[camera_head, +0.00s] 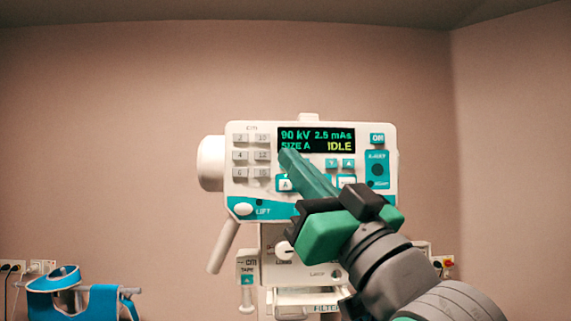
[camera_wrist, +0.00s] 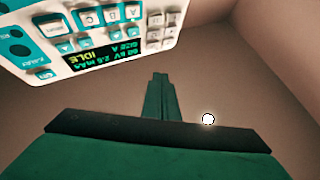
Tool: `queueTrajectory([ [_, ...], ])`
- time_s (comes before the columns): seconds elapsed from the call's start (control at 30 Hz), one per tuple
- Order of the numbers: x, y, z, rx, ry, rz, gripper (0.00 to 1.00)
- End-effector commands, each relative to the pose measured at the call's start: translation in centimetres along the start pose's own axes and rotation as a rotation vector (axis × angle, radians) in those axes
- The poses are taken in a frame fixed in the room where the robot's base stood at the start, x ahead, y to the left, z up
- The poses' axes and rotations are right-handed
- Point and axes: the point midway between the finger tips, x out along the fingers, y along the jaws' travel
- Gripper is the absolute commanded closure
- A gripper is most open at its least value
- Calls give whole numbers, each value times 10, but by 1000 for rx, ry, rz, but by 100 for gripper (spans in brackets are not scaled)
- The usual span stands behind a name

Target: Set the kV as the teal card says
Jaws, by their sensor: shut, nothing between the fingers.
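The white and teal control panel (camera_head: 311,123) faces me. Its display (camera_head: 340,134) reads 90 kV, 2.5 mAs, SIZE A, IDLE. No teal card is readable.
A grey cm keypad (camera_head: 251,155) is on the panel's left, with the LIFT button (camera_head: 243,209) below. A blue object (camera_head: 75,297) stands far left. Wall space beside the panel is clear.

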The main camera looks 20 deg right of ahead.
Motion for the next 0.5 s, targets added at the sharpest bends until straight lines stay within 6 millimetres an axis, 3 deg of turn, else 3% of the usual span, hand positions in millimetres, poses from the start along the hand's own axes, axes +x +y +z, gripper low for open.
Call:
queueTrajectory([
  [0.5,43,31,32,2,-2,-1,100],
])
